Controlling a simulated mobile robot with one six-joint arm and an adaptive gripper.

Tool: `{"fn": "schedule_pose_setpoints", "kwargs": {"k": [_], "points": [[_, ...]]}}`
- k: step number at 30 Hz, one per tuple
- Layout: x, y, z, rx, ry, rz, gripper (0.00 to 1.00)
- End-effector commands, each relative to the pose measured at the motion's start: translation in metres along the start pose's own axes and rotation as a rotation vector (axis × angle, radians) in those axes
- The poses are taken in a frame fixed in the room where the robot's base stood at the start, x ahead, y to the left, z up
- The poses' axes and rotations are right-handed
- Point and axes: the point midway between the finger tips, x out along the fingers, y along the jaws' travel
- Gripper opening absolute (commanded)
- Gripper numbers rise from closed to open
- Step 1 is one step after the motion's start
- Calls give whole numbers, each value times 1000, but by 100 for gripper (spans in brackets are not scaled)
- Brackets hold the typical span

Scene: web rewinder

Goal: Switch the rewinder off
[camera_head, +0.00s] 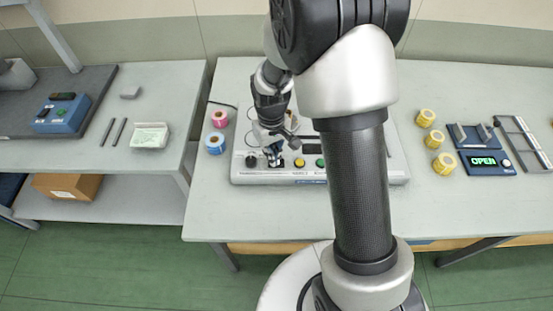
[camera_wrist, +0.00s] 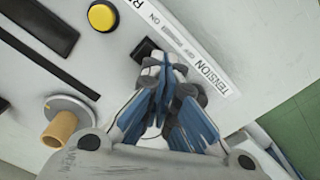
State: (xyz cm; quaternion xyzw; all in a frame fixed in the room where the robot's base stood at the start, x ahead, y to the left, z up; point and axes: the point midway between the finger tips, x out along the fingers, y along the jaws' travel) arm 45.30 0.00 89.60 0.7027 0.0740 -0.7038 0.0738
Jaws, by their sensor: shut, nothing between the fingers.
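The rewinder (camera_head: 396,162) is a pale, low machine on the middle table, partly hidden behind my arm. My gripper (camera_head: 272,158) is shut and empty, pointing down over the left part of its front panel. In the wrist view, the shut fingertips (camera_wrist: 163,66) are right beside a small black power switch (camera_wrist: 144,48) and cover part of it.
A yellow button (camera_wrist: 102,16) is near the switch; a green button (camera_head: 320,163) sits further right. A tan core (camera_wrist: 60,129) stands on the machine. Pink (camera_head: 219,118) and blue rolls (camera_head: 215,143) lie left, several yellow rolls (camera_head: 444,163) right, near a lit "OPEN" box (camera_head: 487,162).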

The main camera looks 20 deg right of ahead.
Motion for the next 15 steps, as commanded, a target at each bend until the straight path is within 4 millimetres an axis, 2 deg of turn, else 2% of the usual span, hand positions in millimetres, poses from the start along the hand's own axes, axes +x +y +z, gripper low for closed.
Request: {"fn": "schedule_pose_setpoints", "kwargs": {"k": [1, 15], "points": [[-8, 0, 0, 0, 1, 0, 0], [-46, 0, -1, 0, 2, 1, 0]]}}
